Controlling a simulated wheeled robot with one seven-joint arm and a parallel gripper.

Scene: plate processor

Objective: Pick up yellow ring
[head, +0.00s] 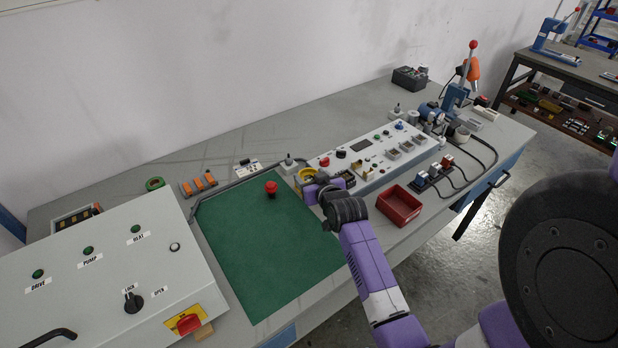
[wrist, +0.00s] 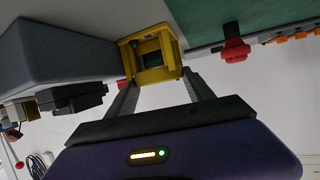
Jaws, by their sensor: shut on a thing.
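The yellow ring (wrist: 173,73) is a squarish yellow frame with an opening in its middle, seen large in the wrist view. My gripper (wrist: 158,84) has one finger on each side of it and is shut on it. In the head view the yellow ring (head: 307,173) shows small beside the control panel, at the far right corner of the green mat. My gripper there is mostly hidden behind my dark wrist. I cannot tell whether the ring touches the bench.
A green mat (head: 262,255) with a red button (head: 271,188) lies left of my arm. A white control panel (head: 375,158) and a red tray (head: 398,205) stand to the right. A large grey cabinet (head: 110,285) fills the left front. The mat's middle is clear.

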